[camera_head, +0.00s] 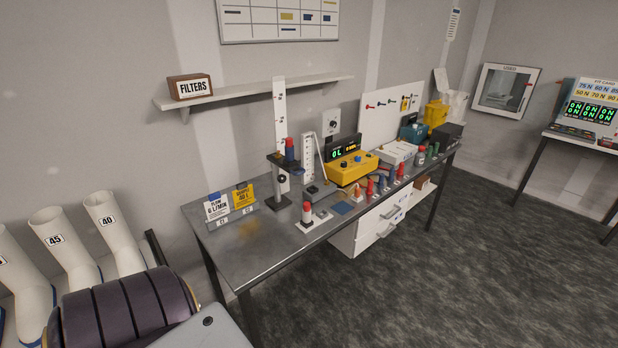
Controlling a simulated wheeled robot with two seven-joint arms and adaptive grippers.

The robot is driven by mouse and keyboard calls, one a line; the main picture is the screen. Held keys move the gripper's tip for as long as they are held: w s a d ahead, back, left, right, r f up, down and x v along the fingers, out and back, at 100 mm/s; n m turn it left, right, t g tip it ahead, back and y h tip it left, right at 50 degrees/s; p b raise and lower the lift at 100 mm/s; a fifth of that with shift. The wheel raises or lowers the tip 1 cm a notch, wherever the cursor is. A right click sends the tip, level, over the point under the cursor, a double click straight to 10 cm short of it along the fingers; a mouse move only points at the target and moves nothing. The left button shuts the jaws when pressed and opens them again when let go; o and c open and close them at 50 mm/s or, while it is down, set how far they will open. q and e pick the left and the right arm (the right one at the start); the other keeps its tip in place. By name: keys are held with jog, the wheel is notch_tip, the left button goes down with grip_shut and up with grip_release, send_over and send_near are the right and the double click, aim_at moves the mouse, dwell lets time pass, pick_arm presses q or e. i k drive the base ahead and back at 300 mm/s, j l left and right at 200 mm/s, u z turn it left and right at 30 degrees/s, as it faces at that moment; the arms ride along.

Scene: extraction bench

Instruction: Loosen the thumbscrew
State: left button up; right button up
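A stand with a tall white scale post (280,115) rises from the metal bench (245,262). A dark clamp or bracket (281,160) sits on the post and carries a blue cylinder with a red top (290,151). A small dark round knob (282,179) shows on the front of the stand below the bracket; it may be the thumbscrew, but it is too small to tell for sure. Neither of my grippers is in view, and nothing is touching the stand.
A blue-white card (215,205) and a yellow card (243,195) stand left of the stand. A yellow device (350,168) and several small red-topped items are to its right. The shelf (250,93) overhangs behind. The bench's near left end is clear.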

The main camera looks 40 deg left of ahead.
aim_at(281, 178)
jog(key=i+z, duration=0.1)
jog(key=i, duration=0.6)
jog(key=i+l+u, duration=0.1)
jog(key=i, duration=0.65)
jog(key=i+l+u, duration=0.1)
jog(key=i+u, duration=0.25)
jog(key=i, duration=0.35)
jog(key=i+u, duration=0.4)
jog(key=i+l+u, duration=0.15)
jog(key=u, duration=0.25)
jog(key=i+l+u, duration=0.1)
jog(key=u, duration=0.35)
jog(key=i+l+u, duration=0.15)
jog(key=u, duration=0.35)
jog(key=i+l+u, duration=0.2)
jog(key=u, duration=0.25)
jog(key=i+l+u, duration=0.1)
jog(key=l+u, duration=0.2)
jog(key=u, duration=0.2)
jog(key=l+u, duration=0.25)
jog(key=u, duration=0.2)
jog(key=l+u, duration=0.25)
jog(key=u, duration=0.25)
